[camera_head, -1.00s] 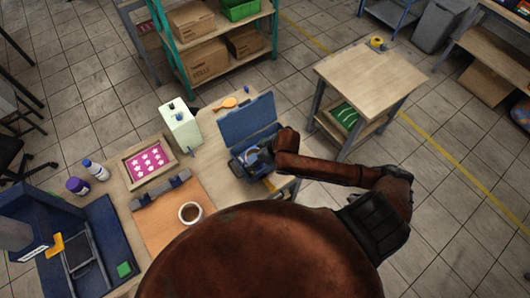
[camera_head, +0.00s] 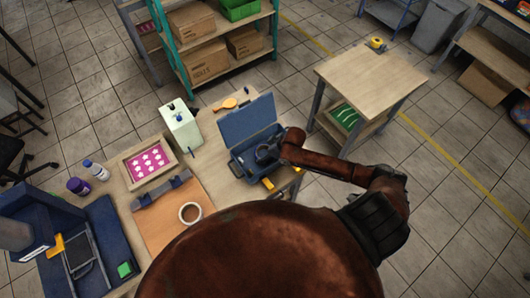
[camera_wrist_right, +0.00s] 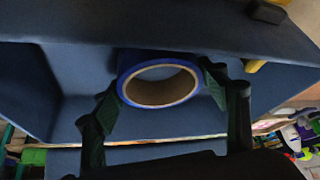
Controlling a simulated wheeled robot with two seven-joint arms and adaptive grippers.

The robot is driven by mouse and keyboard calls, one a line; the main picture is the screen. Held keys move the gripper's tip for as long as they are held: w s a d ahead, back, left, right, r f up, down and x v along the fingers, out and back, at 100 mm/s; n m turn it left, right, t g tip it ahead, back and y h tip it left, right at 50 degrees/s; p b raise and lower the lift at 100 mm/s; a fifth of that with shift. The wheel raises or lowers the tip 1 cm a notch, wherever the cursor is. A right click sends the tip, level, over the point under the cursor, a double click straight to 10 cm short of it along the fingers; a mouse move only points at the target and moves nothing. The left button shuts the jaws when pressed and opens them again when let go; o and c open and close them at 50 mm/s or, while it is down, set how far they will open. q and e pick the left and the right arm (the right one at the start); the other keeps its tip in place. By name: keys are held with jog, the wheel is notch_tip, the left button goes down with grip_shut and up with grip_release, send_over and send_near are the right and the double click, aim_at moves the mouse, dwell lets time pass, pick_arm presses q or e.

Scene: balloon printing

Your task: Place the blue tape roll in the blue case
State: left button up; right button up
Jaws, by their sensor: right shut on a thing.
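The blue case (camera_head: 248,120) stands open near the right end of the workbench, its lid raised at the back. My right gripper (camera_head: 264,153) is over the open lower half of the case. In the right wrist view, the blue tape roll (camera_wrist_right: 124,67), a blue ring with a pale brown core, sits between the two dark fingers of my right gripper (camera_wrist_right: 160,90). The fingers are shut on it. The roll is inside the case walls (camera_wrist_right: 80,65); whether it touches the floor of the case I cannot tell. My left gripper is not in view.
A pink star-pattern frame (camera_head: 150,163), a pale box (camera_head: 180,126) and a white ring (camera_head: 190,213) on an orange mat are left of the case. A yellow-handled thing (camera_head: 268,183) is at its front. A small table (camera_head: 365,75) stands beyond to the right.

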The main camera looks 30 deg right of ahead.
jog(key=o, duration=1.2)
jog(key=shift+f, duration=0.1)
jog(key=v, duration=1.2)
